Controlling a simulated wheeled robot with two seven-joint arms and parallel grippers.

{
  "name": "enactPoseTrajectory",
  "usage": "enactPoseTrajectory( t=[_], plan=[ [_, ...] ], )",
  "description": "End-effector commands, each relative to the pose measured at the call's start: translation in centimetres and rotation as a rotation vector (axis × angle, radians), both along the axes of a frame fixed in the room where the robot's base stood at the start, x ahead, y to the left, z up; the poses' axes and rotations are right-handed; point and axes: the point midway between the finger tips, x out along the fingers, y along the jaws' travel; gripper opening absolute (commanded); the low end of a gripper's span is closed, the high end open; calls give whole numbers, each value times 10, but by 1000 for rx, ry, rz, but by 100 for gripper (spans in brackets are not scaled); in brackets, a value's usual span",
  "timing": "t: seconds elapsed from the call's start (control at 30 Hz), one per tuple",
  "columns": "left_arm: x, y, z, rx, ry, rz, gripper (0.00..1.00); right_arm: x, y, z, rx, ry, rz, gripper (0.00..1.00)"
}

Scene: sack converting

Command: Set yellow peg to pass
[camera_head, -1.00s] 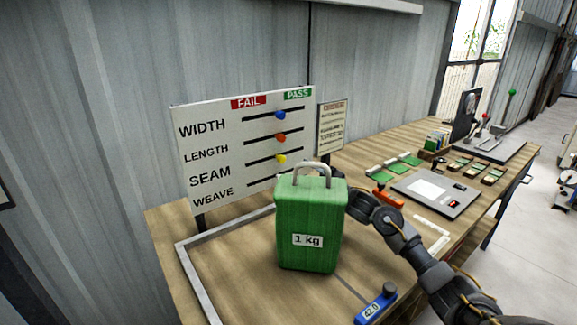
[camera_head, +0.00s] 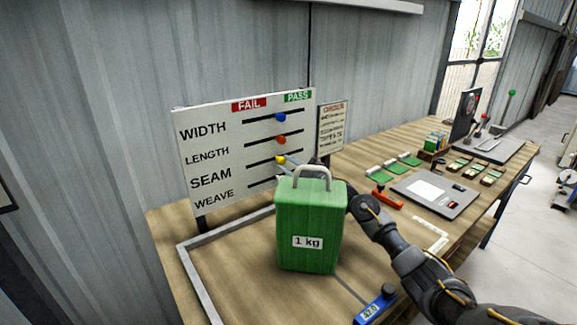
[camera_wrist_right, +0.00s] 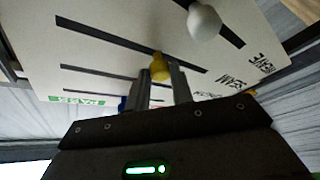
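The yellow peg (camera_head: 280,160) sits near the middle of the SEAM slot. My right gripper (camera_head: 286,164) reaches it from the right, behind the green bag, which hides part of the hand. In the right wrist view the yellow peg (camera_wrist_right: 160,68) lies between the tips of my open fingers (camera_wrist_right: 162,75); I cannot tell if they touch it. A white peg (camera_wrist_right: 204,22) is close by on the neighbouring slot. My left gripper is out of view.
The blue peg (camera_head: 280,117) and the orange-red peg (camera_head: 280,139) sit mid-slot above. The green 1 kg bag (camera_head: 310,220) with a grey handle stands directly in front of the board, beside my right arm. A notice (camera_head: 332,128) stands at the board's right.

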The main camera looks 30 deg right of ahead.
Motion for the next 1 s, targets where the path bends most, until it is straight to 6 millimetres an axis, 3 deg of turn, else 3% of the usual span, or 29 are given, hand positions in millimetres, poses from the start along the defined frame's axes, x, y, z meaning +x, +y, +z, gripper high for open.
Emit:
enactPoseTrajectory(
  t=[0.13,0.37,0.53,0.7,1.0],
  plan=[
    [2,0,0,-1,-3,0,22,0,0,0,0,0,0,0],
    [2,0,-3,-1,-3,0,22,0,-4,-1,-1,0,-1,0],
    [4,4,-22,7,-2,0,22,3,-39,-5,-4,-2,-4,0],
    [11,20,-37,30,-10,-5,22,6,-75,-4,-3,-2,-3,0],
    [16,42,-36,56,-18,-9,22,6,-89,0,1,1,-1,0]
  ],
)
